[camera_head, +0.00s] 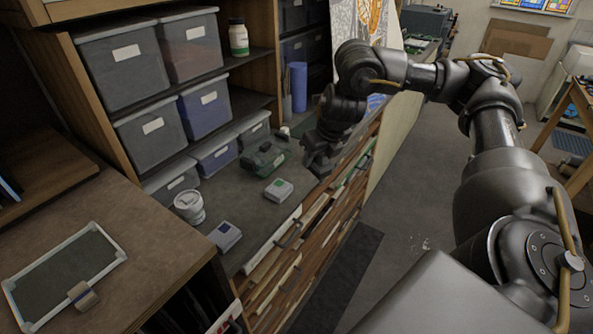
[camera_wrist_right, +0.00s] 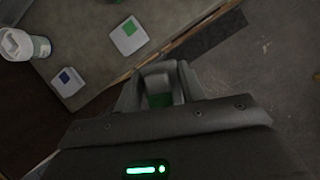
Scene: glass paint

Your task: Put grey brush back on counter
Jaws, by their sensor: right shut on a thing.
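My right gripper (camera_head: 318,165) is low over the front edge of the dark counter (camera_head: 262,215), right of the green tool. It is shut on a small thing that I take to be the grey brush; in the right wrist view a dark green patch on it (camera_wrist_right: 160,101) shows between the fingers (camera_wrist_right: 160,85). The fingers hide the rest of it. In the head view it cannot be made out, and whether it touches the counter is unclear. My left gripper is not in view.
On the counter are a pale block with a green square (camera_head: 279,190), a grey block with a blue square (camera_head: 225,235), a white jar (camera_head: 189,206) and a green tool (camera_head: 264,158). Grey bins (camera_head: 150,135) stand behind. A framed panel (camera_head: 62,275) lies at left.

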